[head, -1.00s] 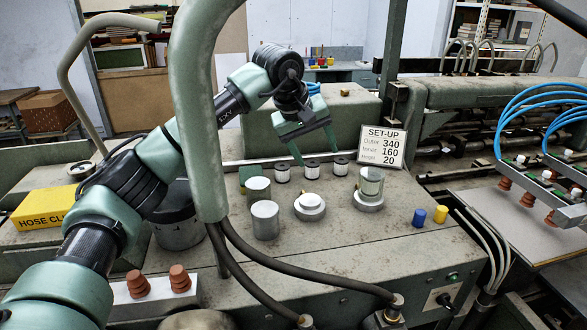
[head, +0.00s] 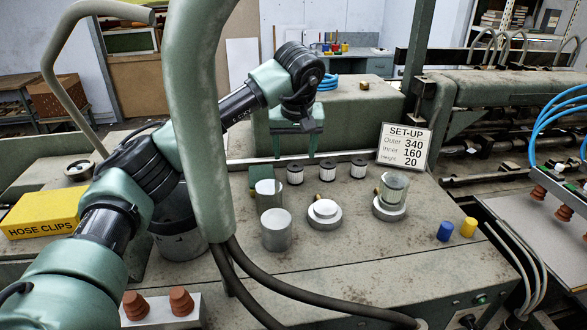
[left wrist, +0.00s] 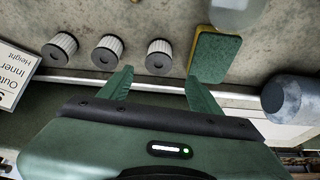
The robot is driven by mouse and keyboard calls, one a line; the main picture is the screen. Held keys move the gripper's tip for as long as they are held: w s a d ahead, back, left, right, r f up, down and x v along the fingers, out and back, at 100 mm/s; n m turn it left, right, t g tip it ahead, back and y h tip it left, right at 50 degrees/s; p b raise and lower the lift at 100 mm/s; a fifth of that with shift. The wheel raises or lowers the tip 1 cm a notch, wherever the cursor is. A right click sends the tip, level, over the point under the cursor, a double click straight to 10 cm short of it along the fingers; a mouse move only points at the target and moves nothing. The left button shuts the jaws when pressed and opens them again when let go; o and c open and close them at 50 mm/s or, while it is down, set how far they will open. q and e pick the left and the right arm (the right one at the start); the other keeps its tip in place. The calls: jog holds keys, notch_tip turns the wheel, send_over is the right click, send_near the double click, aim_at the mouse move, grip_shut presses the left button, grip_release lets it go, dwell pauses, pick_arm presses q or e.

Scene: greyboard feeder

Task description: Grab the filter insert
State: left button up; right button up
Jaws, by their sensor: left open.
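Three alike filter inserts, white pleated cylinders with dark end caps, stand in a row: a left one (head: 295,174), a middle one (head: 327,171) and a right one (head: 358,167). In the left wrist view they are, from right to left, (left wrist: 160,56), (left wrist: 107,52) and (left wrist: 60,48). My left gripper (head: 296,151) is open and empty, fingers downward, behind and above the left insert. In the left wrist view the gap between its fingertips (left wrist: 158,80) faces that insert, with no contact seen. My right gripper is not in view.
A sponge (left wrist: 214,55) lies beside the left insert. The set-up sign (head: 404,146) stands to the right. A hose (head: 300,285) crosses the front.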

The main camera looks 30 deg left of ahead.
aim_at(296, 167)
pick_arm(q)
jog(key=shift+w+a+f, duration=0.1)
jog(key=shift+w+f, duration=0.1)
jog(key=shift+f, duration=0.25)
jog(key=shift+f+p, duration=0.35)
jog(key=shift+p, duration=0.05)
notch_tip(296, 167, down, 2)
jog(key=p, duration=0.3)
jog(key=shift+w+f, duration=0.15)
jog(key=shift+f, duration=0.1)
jog(key=x, duration=0.2)
jog(key=shift+w+f, duration=0.2)
jog(key=shift+f, duration=0.05)
jog(key=shift+w+a+f, duration=0.1)
jog(key=shift+f, duration=0.1)
grip_shut()
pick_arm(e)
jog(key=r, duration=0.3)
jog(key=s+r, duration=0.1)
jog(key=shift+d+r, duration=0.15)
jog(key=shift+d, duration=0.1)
